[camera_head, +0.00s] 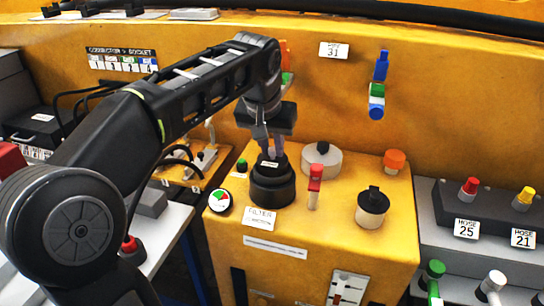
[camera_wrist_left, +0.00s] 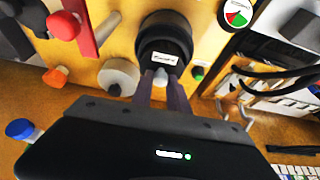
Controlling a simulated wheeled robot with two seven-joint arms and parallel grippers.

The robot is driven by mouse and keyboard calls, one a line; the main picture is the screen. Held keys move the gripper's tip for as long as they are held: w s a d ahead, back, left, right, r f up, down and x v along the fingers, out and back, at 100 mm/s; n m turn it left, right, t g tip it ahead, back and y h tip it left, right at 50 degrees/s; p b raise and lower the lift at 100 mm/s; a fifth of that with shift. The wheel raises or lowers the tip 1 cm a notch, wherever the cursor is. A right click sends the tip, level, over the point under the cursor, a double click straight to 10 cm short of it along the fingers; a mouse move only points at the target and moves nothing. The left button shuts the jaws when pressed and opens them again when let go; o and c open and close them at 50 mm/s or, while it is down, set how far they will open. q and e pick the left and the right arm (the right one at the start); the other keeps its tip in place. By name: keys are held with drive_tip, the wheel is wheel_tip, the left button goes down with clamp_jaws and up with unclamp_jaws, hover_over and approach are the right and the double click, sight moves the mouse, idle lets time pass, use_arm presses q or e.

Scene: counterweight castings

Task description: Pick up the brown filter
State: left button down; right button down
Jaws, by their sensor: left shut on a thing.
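The filter (camera_head: 272,190) is a dark, nearly black-brown round canister with a narrower top and a small white label. It stands upright on the yellow cabinet (camera_head: 335,240), behind a white "FILTER" card (camera_head: 261,218). My left gripper (camera_head: 270,152) comes down from above and is shut on the top of the filter. In the left wrist view, the two fingers (camera_wrist_left: 165,85) close on a small pale piece at the filter (camera_wrist_left: 170,42). I cannot tell whether the filter's base is clear of the cabinet. My right gripper is not in view.
Close around the filter stand a gauge (camera_head: 220,201), a red-handled valve (camera_head: 315,185), a white round cap (camera_head: 321,160), a black-topped cap (camera_head: 372,207) and an orange knob (camera_head: 395,161). A yellow wall rises behind. Hose fittings (camera_head: 469,187) sit at the right.

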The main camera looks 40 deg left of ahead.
use_arm(q)
wheel_tip(320, 180, up, 7)
drive_tip(key=shift+f+p, duration=0.1)
drive_tip(key=shift+p, duration=0.4)
idle(0.3)
